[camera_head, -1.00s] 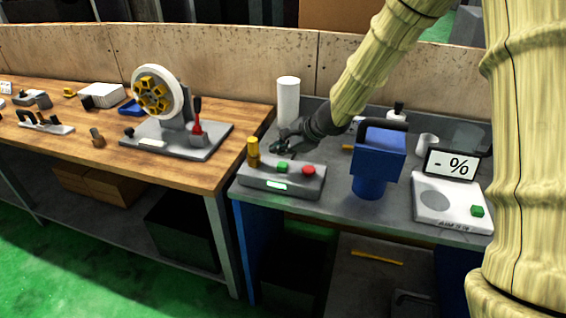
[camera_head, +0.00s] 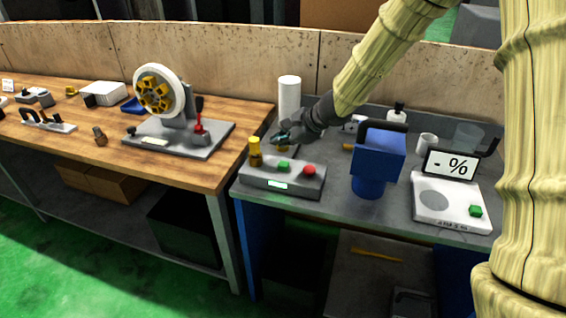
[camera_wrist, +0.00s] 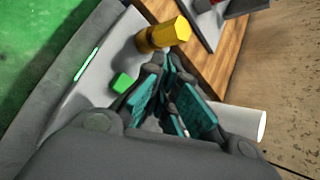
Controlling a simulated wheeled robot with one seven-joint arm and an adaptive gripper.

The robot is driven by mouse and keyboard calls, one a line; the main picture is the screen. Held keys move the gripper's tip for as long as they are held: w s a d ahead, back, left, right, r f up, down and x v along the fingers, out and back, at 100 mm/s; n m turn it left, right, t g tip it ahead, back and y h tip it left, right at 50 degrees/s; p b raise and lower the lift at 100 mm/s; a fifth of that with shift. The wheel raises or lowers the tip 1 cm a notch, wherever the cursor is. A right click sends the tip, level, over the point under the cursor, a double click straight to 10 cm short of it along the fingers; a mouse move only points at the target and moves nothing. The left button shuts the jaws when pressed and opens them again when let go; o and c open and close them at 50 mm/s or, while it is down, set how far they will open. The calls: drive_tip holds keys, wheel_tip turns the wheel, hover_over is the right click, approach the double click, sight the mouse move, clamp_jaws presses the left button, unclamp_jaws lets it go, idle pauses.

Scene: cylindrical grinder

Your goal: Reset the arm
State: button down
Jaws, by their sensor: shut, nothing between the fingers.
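My arm reaches down from the upper right in the head view. My gripper (camera_head: 284,138) is above the back of the grey control box (camera_head: 255,184), just right of the yellow knob (camera_head: 255,152). In the wrist view the teal-padded fingers of my gripper (camera_wrist: 168,62) come together with nothing between them. The yellow knob also shows there just past the fingertips (camera_wrist: 163,35), and the green button (camera_wrist: 124,82) lies left of the fingers. I cannot tell whether the fingertips touch the knob. The red button (camera_head: 309,170) is on the right of the box.
A blue device (camera_head: 379,158) and a white scale (camera_head: 446,208) stand right of the box. A white cylinder (camera_head: 289,97) stands behind my gripper. On the wooden table (camera_head: 215,172), left, is a grinder-like machine (camera_head: 168,110) with a red lever (camera_head: 198,124).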

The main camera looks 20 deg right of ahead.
drive_tip(key=s+d+f+n+g+h+p, duration=0.2)
drive_tip(key=s+d+f+n+g+h, duration=0.15)
drive_tip(key=s+f, duration=0.95)
drive_tip(key=s+d+f+n+g+h+p, duration=0.2)
drive_tip(key=s+d+f+n+g+h, duration=0.15)
drive_tip(key=s+f, duration=0.9)
drive_tip(key=s+a+f+n+b, duration=0.2)
drive_tip(key=s+f+n, duration=0.4)
drive_tip(key=s, duration=0.5)
drive_tip(key=s+a+f+n+y+b, duration=0.1)
drive_tip(key=s+a+f+n, duration=0.3)
drive_tip(key=s, duration=0.7)
wheel_tip(320, 180, down, 5)
drive_tip(key=shift+s+r+n+b, duration=0.15)
drive_tip(key=shift+n+b, duration=0.35)
drive_tip(key=shift+n, duration=0.5)
drive_tip(key=shift+a, duration=0.1)
